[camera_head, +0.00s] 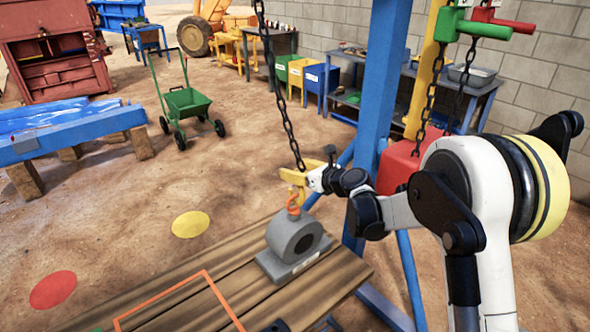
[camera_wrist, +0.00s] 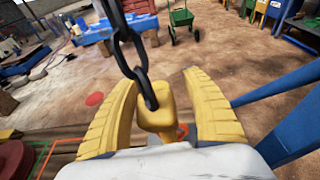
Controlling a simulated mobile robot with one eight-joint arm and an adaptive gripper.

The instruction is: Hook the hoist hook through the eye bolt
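The yellow hoist hook (camera_head: 299,178) hangs on a dark chain (camera_head: 282,100) just above the orange eye bolt (camera_head: 293,209). The eye bolt stands on top of a grey bearing housing (camera_head: 296,240) on the wooden planks. The chain slants toward my gripper. In the wrist view only a bit of orange shows below the block. The hook's tip is hidden, so I cannot tell whether it passes through the eye.
A blue post (camera_head: 377,100) stands right of the housing, close to my arm. A red block (camera_head: 400,165) hangs behind my arm, with chains and green and red handles above. An orange outline (camera_head: 180,285) marks the planks.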

